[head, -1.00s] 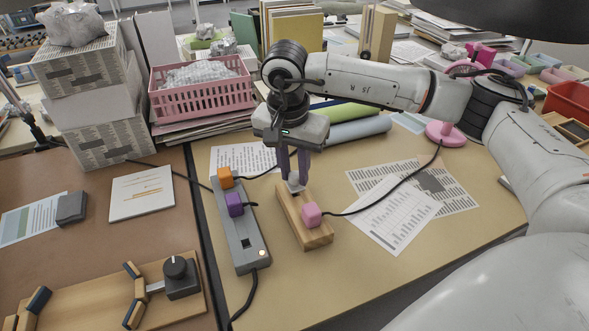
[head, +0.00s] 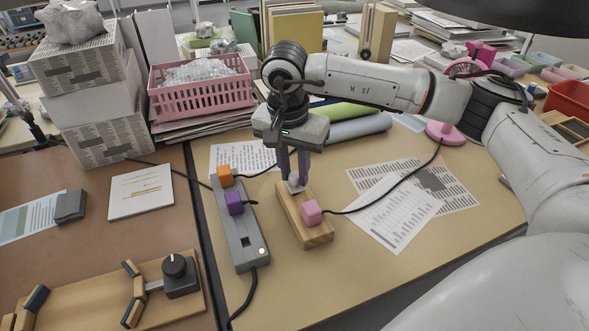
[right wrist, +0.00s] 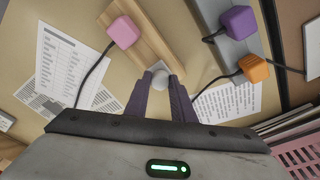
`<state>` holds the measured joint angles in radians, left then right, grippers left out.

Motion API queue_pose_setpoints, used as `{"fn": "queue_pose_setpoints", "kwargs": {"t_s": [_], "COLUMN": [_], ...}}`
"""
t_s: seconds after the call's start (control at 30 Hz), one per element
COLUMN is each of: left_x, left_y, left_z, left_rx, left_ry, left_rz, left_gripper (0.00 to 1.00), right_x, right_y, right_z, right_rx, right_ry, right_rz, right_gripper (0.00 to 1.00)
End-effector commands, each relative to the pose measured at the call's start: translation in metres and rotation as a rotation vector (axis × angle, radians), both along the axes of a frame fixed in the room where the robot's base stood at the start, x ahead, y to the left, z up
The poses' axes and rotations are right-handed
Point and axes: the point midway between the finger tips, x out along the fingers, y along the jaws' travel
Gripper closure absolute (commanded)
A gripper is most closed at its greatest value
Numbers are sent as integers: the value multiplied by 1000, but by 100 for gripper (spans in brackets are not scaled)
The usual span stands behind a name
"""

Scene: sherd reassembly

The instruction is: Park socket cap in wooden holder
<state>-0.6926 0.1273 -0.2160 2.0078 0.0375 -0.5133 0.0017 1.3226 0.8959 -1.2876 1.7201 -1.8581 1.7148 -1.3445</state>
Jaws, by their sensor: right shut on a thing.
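The wooden holder (head: 306,225) is a pale block lying on the tan desk, right of the grey power strip. A pink plug (head: 312,212) sits at its near end. My right gripper (head: 294,179) points down over the holder's far end, shut on the whitish socket cap (head: 294,187). In the right wrist view the cap (right wrist: 160,76) shows between the fingertips (right wrist: 160,82), at the end of the holder (right wrist: 150,45). The fingers partly hide the cap, and I cannot tell how deep it sits. My left gripper is not in view.
The grey power strip (head: 246,252) holds an orange plug (head: 225,176) and a purple plug (head: 235,203). The pink plug's black cord crosses printed sheets (head: 392,217) at right. A pink basket (head: 203,97) stands behind. Desk in front of the holder is clear.

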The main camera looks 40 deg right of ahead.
Motion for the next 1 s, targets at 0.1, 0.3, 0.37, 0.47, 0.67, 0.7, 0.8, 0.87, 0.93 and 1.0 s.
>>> {"fn": "queue_pose_setpoints", "kwargs": {"t_s": [0.1,0.3,0.37,0.47,0.67,0.7,0.8,0.87,0.93,1.0], "left_x": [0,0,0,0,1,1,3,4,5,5], "left_y": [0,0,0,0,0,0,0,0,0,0], "left_z": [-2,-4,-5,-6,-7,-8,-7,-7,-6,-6], "left_rx": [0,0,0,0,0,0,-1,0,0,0], "left_ry": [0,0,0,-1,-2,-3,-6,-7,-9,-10], "left_rz": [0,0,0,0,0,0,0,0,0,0], "left_gripper": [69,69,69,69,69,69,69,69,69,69], "right_x": [0,0,0,0,0,0,0,0,0,0], "right_y": [0,0,0,0,0,0,0,0,0,0], "right_z": [-3,-6,-7,-8,-12,-12,-13,-13,-12,-12], "right_rx": [0,0,0,-1,0,0,0,0,0,0], "right_ry": [0,0,0,1,1,1,1,1,1,1], "right_rz": [0,0,0,0,0,0,0,0,0,0], "right_gripper": [99,99,99,99,99,99,99,99,99,74]}}
